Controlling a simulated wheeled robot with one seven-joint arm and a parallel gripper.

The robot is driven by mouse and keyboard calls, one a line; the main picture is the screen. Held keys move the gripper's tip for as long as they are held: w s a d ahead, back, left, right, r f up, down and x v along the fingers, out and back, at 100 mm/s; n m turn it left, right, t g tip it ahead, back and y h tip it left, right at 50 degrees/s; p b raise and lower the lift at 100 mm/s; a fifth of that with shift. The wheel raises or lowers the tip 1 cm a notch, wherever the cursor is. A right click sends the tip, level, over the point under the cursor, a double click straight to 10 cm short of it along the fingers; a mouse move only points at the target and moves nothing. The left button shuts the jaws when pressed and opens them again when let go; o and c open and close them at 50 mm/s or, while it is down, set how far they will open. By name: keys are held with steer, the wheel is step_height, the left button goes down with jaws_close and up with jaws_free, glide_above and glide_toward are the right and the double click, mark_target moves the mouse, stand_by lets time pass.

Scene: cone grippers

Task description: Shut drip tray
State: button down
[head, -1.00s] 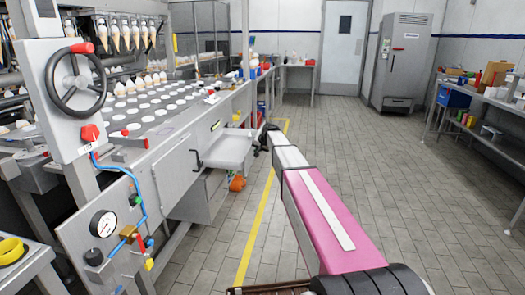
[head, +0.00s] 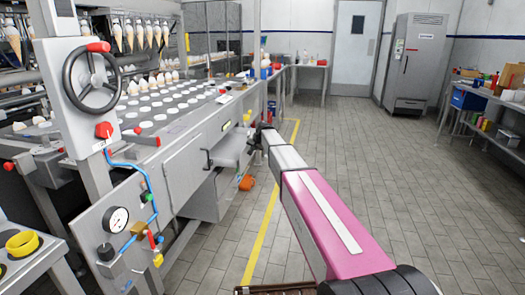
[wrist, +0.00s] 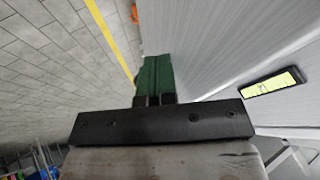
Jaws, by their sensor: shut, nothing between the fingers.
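The drip tray appears to be the grey shallow tray (head: 228,152) jutting from the aisle side of the long machine in the head view. It stands partly out. My gripper (head: 262,131) is at the tray's far outer corner; whether it touches the tray I cannot tell. In the wrist view my gripper (wrist: 157,68) shows green fingers closed together, with nothing held. A pale grey metal surface (wrist: 215,45) lies close on their right; I cannot tell whether it is the tray or the machine's side.
The long machine (head: 190,165) fills the left, with a handwheel (head: 92,80) and gauge (head: 116,220) in front. An orange object (head: 247,183) lies below the tray. A yellow line (head: 262,235) runs along the floor. The aisle to the right is clear up to a shelf (head: 490,100).

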glide_above(232, 157)
steer(key=w+a, duration=0.2)
steer(key=a, duration=0.2)
steer(key=shift+w+a, duration=0.1)
steer(key=shift+a, duration=0.05)
stand_by(0.4)
